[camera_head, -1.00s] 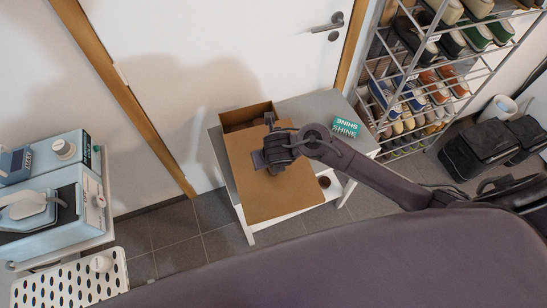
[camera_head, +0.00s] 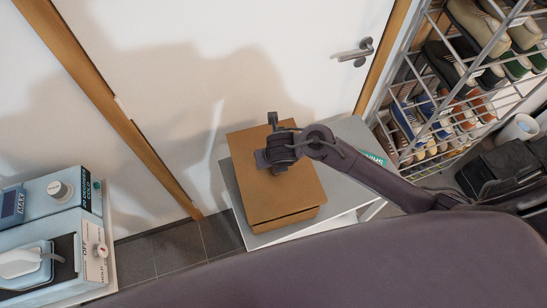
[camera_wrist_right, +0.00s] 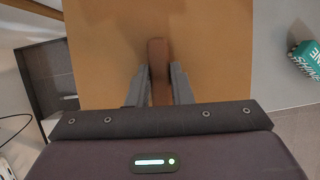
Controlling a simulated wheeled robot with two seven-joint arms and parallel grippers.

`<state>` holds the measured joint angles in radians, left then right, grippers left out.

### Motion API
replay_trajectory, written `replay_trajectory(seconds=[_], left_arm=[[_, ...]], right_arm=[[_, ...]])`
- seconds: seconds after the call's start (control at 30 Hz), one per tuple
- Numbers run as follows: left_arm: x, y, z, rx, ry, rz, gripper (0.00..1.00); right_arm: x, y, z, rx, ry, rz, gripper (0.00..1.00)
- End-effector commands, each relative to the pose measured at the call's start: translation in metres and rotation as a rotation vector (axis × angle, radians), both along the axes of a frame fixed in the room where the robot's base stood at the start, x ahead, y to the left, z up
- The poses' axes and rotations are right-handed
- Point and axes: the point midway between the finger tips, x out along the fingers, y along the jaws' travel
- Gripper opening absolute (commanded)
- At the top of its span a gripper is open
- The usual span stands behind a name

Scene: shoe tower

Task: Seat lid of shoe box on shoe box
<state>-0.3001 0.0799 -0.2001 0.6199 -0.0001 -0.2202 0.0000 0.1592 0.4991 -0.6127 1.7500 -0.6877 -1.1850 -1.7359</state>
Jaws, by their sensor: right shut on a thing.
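The brown lid (camera_head: 292,193) lies over the brown shoe box (camera_head: 290,218) on the small table. The lid covers the box's top, and a strip of the box's front wall shows below its near edge. From here I cannot tell whether the lid is fully down all around. My right gripper (camera_head: 278,160) is over the lid. In the right wrist view, its fingers (camera_wrist_right: 158,88) are shut on a brown strap-like handle (camera_wrist_right: 158,60) on the lid (camera_wrist_right: 210,55). My left gripper is not in view.
The grey table (camera_head: 232,190) has free top at the left and right of the box. A teal box (camera_wrist_right: 306,60) stands to the right, mostly hidden by my arm in the head view. A shoe rack (camera_head: 440,110) stands further right, and a white door (camera_head: 220,60) is behind.

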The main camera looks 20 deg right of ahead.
Motion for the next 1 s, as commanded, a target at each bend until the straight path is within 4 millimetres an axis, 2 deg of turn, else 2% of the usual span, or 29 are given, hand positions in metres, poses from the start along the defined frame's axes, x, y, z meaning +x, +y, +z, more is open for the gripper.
replay_trajectory(seconds=[0.5, 1.0], left_arm=[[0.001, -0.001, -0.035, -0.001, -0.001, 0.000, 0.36], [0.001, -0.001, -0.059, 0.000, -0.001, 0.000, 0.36]], right_arm=[[0.000, 0.000, -0.033, 0.000, 0.000, -0.001, 0.00], [0.000, 0.000, -0.062, 0.000, -0.001, 0.000, 0.00]])
